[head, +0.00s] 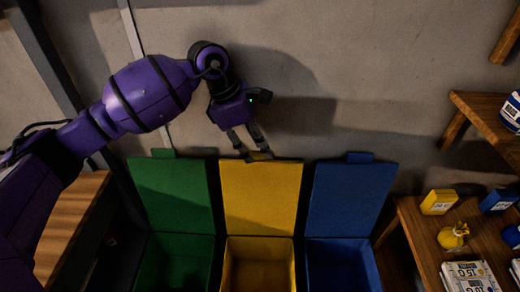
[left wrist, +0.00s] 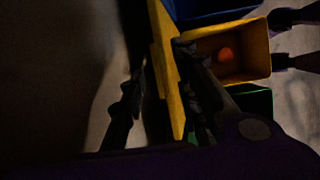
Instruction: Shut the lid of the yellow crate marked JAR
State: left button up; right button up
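The yellow crate (head: 258,268) stands between a green and a blue crate in the head view. Its yellow lid (head: 260,198) stands open, raised at the back towards the wall. No JAR marking is legible. My left gripper (head: 252,154) is at the lid's top edge. In the left wrist view, the fingers of my left gripper (left wrist: 162,62) are spread on either side of the yellow lid (left wrist: 166,75); the left finger looks apart from it, and contact of the other cannot be told. A small orange thing (left wrist: 226,54) lies inside the yellow crate (left wrist: 258,52). My right gripper is not seen.
The green crate's lid (head: 172,195) and the blue crate's lid (head: 345,200) also stand open close on both sides. A wooden table (head: 412,222) with boxes and a yellow bag (head: 452,237) is at right. A bare wall (head: 350,60) lies behind.

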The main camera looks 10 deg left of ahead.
pick_arm(q)
jog(key=shift+x, duration=1.15)
grip_shut()
jog(key=shift+r, duration=0.1)
